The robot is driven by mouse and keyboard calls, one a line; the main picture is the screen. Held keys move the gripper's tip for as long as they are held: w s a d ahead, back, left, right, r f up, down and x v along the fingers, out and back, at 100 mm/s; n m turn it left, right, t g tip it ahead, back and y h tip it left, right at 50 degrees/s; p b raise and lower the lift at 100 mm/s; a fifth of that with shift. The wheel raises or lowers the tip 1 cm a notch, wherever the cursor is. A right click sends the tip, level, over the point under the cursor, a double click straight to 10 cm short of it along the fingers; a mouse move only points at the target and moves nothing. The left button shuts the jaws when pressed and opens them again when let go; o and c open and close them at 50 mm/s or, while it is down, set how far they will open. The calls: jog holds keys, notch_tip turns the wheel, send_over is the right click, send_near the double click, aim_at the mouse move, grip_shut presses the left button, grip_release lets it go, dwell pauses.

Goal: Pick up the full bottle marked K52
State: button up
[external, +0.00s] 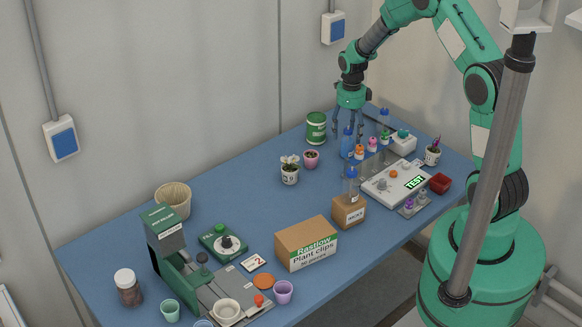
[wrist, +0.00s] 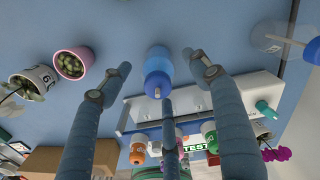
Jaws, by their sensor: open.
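My gripper (external: 351,130) points down over the far part of the table with its fingers spread. In the wrist view my gripper (wrist: 156,62) has its fingers around a bottle filled with blue (wrist: 157,64), with gaps at the sides. In the external view this blue bottle (external: 346,146) stands under the gripper, partly behind the fingers. A second bottle, mostly clear with a blue cap (external: 351,187), stands on a cardboard block. Another clear bottle (wrist: 268,37) shows at the wrist view's upper right. I cannot read K52 on any bottle.
A rack of small colour-capped bottles (external: 372,146) and a white device reading TEST (external: 395,183) stand close to the gripper. A pink pot (external: 311,159), a numbered pot (external: 289,175) and a green tin (external: 316,128) are to the left. The Plant clips box (external: 306,244) is nearer the front.

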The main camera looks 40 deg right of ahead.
aim_at(348, 143)
jog(key=shift+s+a+f+b, duration=0.1)
jog(key=shift+f+b, duration=0.4)
jog(key=shift+f, duration=2.1)
jog(key=shift+c, duration=0.5)
jog(key=c, duration=1.2)
